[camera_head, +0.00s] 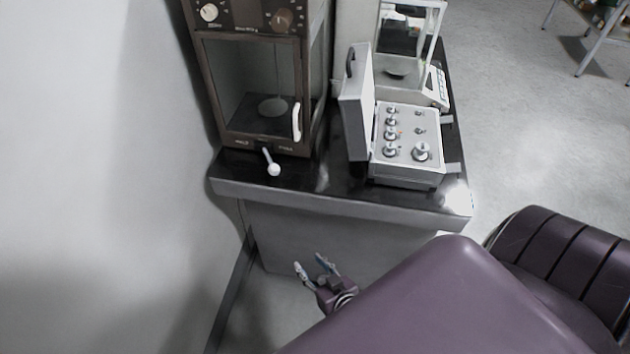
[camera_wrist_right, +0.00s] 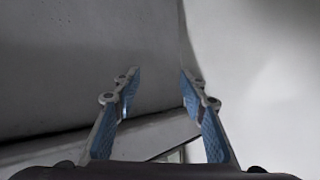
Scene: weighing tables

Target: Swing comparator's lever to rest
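The comparator (camera_head: 205,100) is a brown cabinet with a glass front at the back left of the dark-topped table. A hanging pan (camera_head: 273,106) shows inside it. Its white lever (camera_head: 270,162) sticks out from the base of the front, with a round knob at the lower end, tilted slightly right. My right gripper (camera_head: 310,264) is open and empty, in front of the table and lower than its top, apart from the lever. The right wrist view shows its two blue-padded fingers (camera_wrist_right: 158,78) spread with nothing between them. My left gripper is not in view.
An open weight case (camera_head: 408,178) with several metal weights stands right of the comparator, its lid raised on the left. A balance (camera_head: 437,88) stands behind it. The comparator's door has a white handle (camera_head: 297,122). A pale wall (camera_head: 100,150) rises close on the left.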

